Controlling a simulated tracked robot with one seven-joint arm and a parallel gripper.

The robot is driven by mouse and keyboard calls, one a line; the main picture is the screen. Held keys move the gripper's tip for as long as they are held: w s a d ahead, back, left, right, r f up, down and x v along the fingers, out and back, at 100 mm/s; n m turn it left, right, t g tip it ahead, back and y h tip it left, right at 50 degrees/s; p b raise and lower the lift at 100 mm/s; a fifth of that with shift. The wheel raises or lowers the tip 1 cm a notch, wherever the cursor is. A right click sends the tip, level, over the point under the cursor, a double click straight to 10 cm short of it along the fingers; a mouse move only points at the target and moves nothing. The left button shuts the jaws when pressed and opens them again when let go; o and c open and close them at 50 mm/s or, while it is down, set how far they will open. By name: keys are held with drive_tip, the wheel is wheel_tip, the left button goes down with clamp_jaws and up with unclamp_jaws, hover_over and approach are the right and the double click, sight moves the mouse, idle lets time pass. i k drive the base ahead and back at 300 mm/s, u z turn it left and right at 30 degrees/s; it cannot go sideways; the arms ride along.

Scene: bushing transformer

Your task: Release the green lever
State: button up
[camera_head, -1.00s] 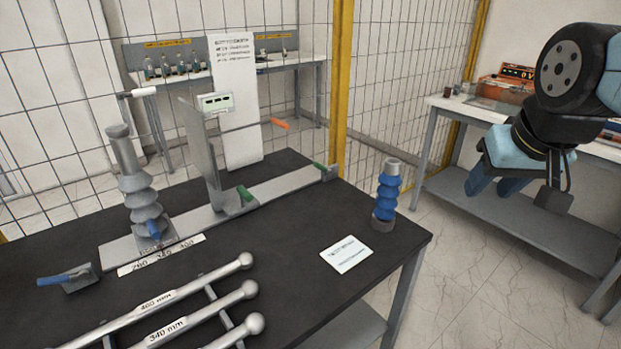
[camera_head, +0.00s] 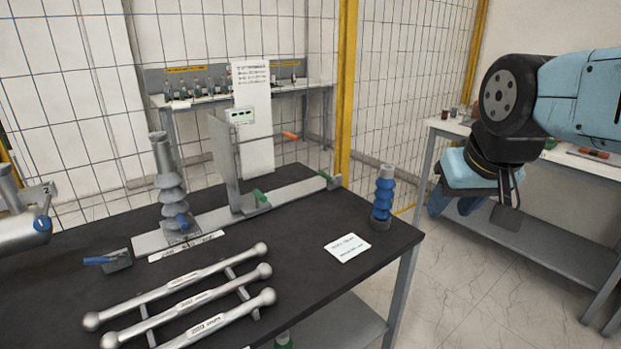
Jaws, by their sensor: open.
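Two small green levers sit on the grey metal rail on the black table. One green lever (camera_head: 259,196) is at the foot of the upright grey plate (camera_head: 224,165). The other green lever (camera_head: 324,175) is at the rail's far right end. My gripper (camera_head: 455,205) hangs at the right, beyond the table's right edge in the picture, well apart from both levers. Its blue fingers are open, and nothing shows between them.
On the black table (camera_head: 310,265) stand a grey ribbed bushing (camera_head: 172,185) and a blue ribbed one (camera_head: 383,195). Silver rods (camera_head: 190,290) lie in front. A mesh fence with a yellow post (camera_head: 345,90) stands behind.

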sight(332, 181)
drive_tip(key=u, duration=0.1)
drive_tip(key=i, duration=1)
drive_tip(key=z, duration=0.05)
